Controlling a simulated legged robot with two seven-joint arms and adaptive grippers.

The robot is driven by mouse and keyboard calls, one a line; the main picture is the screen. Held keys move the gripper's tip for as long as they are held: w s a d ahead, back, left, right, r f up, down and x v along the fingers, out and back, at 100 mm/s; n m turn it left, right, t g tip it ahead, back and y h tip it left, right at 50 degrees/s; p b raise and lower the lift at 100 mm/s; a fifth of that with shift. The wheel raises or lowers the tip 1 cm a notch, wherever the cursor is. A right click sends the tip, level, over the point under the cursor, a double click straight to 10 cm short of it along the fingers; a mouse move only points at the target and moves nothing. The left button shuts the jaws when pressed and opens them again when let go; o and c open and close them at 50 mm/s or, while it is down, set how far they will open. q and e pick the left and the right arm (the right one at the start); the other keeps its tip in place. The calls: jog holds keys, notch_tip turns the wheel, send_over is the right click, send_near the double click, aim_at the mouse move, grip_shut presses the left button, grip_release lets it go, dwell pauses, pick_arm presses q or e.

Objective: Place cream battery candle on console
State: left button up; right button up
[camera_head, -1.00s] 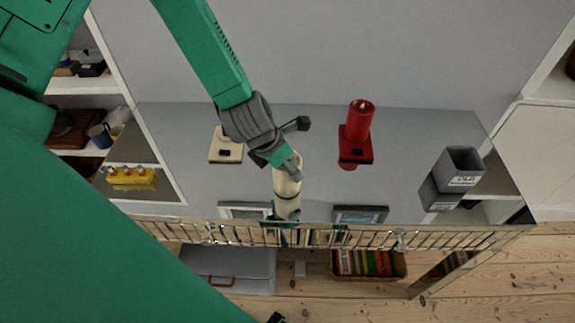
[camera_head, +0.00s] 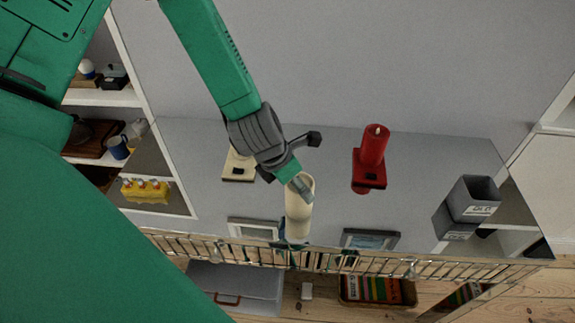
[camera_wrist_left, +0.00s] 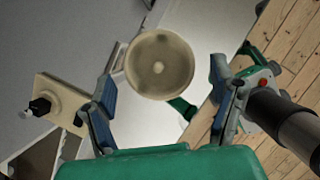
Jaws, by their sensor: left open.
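The cream battery candle (camera_head: 299,213) stands on the grey, reflective console top (camera_head: 330,215), near its railed front side. In the left wrist view I look down on the candle's round top (camera_wrist_left: 160,64), with its small wick in the middle. My left gripper (camera_wrist_left: 166,84) is open around the candle, one finger on each side, with visible gaps between fingers and candle. In the head view my wrist covers part of the candle, and the fingers are mostly hidden.
Grey boxes (camera_head: 472,198) stand at the right end, picture frames (camera_head: 370,239) near the front. A metal rail (camera_head: 400,268) runs along the front.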

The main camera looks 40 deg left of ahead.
pick_arm(q)
jog(key=p+v, duration=0.1)
jog(key=v, duration=0.8)
jog(key=s+f+m, duration=0.3)
jog(key=f+m, duration=0.1)
jog(key=m, duration=0.1)
jog(key=s+a+f+m+g+y, duration=0.1)
jog(key=s+f+m, duration=0.2)
jog(key=m, duration=0.3)
jog(key=s+f+m+g, duration=0.1)
jog(key=s+f+m, duration=0.1)
jog(key=f+m, duration=0.3)
jog(key=shift+s+a+f+m+y, duration=0.2)
jog(key=shift+s+m+y, duration=0.2)
jog(key=shift+m, duration=0.3)
jog(key=s+d+f+m+g, duration=0.1)
jog(key=s+f+m, duration=0.5)
jog(key=m, duration=0.9)
jog(key=s+d, duration=0.1)
jog(key=s, duration=0.2)
jog(key=shift+s+f+g, duration=0.15)
jog(key=shift+f+g, duration=0.1)
jog(key=shift+g, duration=0.15)
jog(key=shift+a, duration=0.1)
